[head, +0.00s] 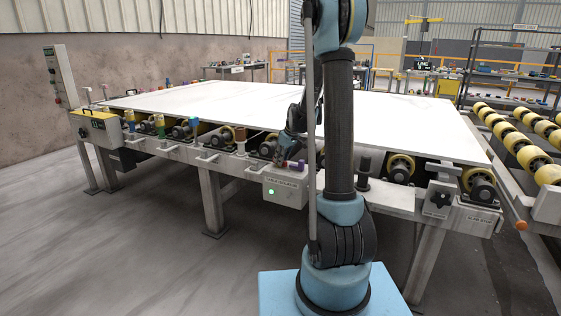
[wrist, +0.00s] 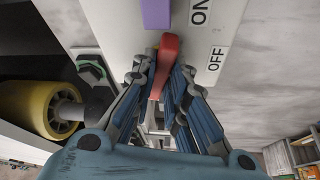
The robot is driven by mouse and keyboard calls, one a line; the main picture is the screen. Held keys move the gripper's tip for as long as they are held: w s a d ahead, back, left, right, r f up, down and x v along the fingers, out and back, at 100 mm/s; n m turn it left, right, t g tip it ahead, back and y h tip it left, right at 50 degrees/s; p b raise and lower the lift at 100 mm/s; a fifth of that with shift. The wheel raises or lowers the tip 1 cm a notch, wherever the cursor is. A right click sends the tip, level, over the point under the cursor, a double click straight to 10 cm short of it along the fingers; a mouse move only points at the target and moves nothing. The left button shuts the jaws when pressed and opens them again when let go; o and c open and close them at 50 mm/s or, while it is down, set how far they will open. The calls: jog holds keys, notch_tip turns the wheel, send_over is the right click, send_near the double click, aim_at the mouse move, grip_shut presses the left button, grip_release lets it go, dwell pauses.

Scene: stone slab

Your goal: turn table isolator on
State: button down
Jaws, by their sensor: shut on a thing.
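The table isolator is a pale grey box (head: 285,189) on the front of the slab table, with a green light (head: 271,191) glowing on its face. In the wrist view, its pale panel (wrist: 118,25) carries an ON label (wrist: 199,12) and an OFF label (wrist: 215,58). A red handle (wrist: 170,46) sits between my gripper's fingers (wrist: 163,76), which are shut on it. Which label the handle points at I cannot tell. In the head view my arm partly hides the box and my gripper (head: 289,160) is small at its top.
A purple block (wrist: 156,14) is beside the handle on the panel. A yellow roller (wrist: 40,108) is close at the left in the wrist view. The table holds a large white slab (head: 220,100). A black rotary switch box (head: 440,196) is to the right. The floor at front left is clear.

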jog(key=shift+w+n+g+y, duration=0.1)
jog(key=shift+n+g+y, duration=0.25)
jog(key=shift+n, duration=1.15)
jog(key=shift+g, duration=0.25)
jog(key=c, duration=1.6)
grip_release()
jog(key=shift+f, duration=0.15)
jog(key=v, duration=1.2)
